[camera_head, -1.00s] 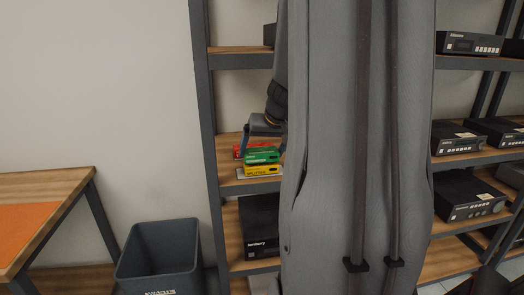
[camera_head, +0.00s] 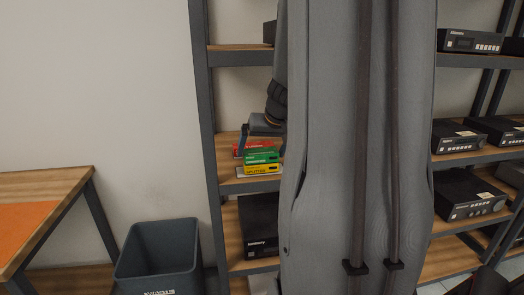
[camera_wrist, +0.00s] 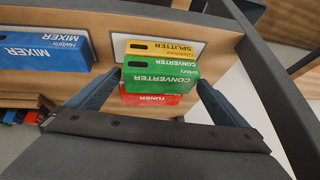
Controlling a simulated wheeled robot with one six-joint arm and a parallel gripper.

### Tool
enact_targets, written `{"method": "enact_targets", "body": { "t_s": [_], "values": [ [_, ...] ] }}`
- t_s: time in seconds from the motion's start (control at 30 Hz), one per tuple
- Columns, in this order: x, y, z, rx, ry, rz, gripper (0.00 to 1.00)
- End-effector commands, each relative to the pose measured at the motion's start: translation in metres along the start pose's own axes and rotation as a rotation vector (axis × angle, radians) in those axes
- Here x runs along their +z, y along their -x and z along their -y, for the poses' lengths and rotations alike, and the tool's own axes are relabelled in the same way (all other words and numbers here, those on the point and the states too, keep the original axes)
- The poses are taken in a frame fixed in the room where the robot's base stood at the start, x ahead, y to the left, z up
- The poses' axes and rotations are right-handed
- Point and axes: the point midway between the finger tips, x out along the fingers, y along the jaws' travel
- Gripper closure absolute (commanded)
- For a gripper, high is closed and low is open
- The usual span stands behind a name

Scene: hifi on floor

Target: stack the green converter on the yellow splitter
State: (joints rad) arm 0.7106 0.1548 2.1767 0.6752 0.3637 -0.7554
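The green converter (camera_head: 262,157) sits flat on top of the yellow splitter (camera_head: 262,169) on a shelf board in the head view. In the wrist view the converter (camera_wrist: 160,73) is nearest the camera, with a strip of the splitter (camera_wrist: 160,50) showing beyond it. My gripper (camera_wrist: 158,82) is open, its two fingers on either side of the converter with little or no gap at the tips. In the head view my gripper is above and behind the stack, partly hidden by my own body.
A red tuner (camera_wrist: 152,99) lies close behind the stack. A blue mixer (camera_wrist: 45,51) lies to the left in the wrist view. A pale mat (camera_wrist: 204,42) lies under the splitter. A grey bin (camera_head: 157,260) stands left of the shelf.

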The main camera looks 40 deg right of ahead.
Motion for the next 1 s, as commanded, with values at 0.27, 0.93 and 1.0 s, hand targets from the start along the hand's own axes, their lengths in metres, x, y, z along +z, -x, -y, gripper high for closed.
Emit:
{"method": "enact_targets", "body": {
  "t_s": [0.27,0.93,1.0],
  "values": [
    [0.0,0.002,0.0,0.0,0.0,0.0,0.0],
    [0.0,0.077,0.0,0.0,0.0,-0.001,0.0],
    [0.0,0.078,0.0,0.0,0.0,0.0,0.0]
  ]
}}
